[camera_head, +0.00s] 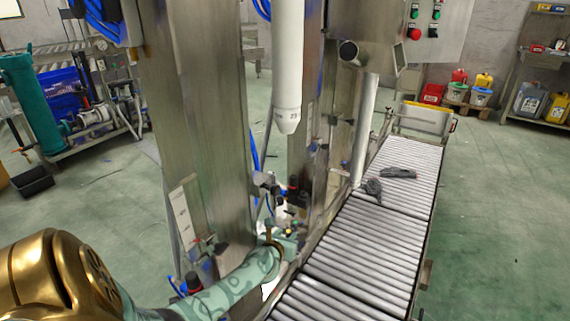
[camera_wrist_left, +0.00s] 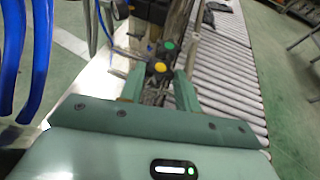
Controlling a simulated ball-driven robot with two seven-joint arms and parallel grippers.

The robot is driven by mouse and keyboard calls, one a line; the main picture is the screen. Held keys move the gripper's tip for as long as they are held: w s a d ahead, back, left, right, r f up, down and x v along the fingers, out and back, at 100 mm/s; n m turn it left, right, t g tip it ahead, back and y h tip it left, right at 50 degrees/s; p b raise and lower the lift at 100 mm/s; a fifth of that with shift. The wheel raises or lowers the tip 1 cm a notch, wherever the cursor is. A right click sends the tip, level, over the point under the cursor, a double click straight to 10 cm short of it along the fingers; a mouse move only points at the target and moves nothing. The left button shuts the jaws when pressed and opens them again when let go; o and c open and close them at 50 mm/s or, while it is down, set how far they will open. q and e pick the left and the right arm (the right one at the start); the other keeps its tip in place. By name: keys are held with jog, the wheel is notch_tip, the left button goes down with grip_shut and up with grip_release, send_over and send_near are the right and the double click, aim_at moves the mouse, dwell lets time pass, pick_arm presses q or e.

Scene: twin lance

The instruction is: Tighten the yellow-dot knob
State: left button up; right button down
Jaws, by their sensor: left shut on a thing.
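The yellow-dot knob (camera_wrist_left: 160,67) is dark with a yellow spot on its end. In the left wrist view it sits between the fingertips of my left gripper (camera_wrist_left: 159,76). The green fingers are shut on the knob, one on each side. A similar knob with a green dot (camera_wrist_left: 169,46) is just beyond it. In the head view my left gripper (camera_head: 290,243) reaches the fittings low on the steel machine, beside the conveyor. My right gripper is in neither view.
The roller conveyor (camera_head: 364,238) runs along the machine's right side, with dark grey tools (camera_head: 398,173) on it. Steel columns (camera_head: 195,120) and a hanging white lance (camera_head: 288,70) stand close to my left arm. Blue hoses (camera_wrist_left: 37,60) hang at left in the wrist view.

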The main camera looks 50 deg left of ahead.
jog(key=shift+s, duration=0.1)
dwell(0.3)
pick_arm(q)
jog(key=o, duration=1)
jog(key=shift+r, duration=0.1)
jog(key=shift+s+d+r+p, duration=0.2)
jog(key=shift+s+p, duration=0.15)
jog(key=p+v, duration=0.7)
jog(key=v, duration=0.8)
jog(key=shift+s+d+f, duration=0.1)
jog(key=shift+s+d, duration=0.05)
jog(key=shift+s, duration=0.05)
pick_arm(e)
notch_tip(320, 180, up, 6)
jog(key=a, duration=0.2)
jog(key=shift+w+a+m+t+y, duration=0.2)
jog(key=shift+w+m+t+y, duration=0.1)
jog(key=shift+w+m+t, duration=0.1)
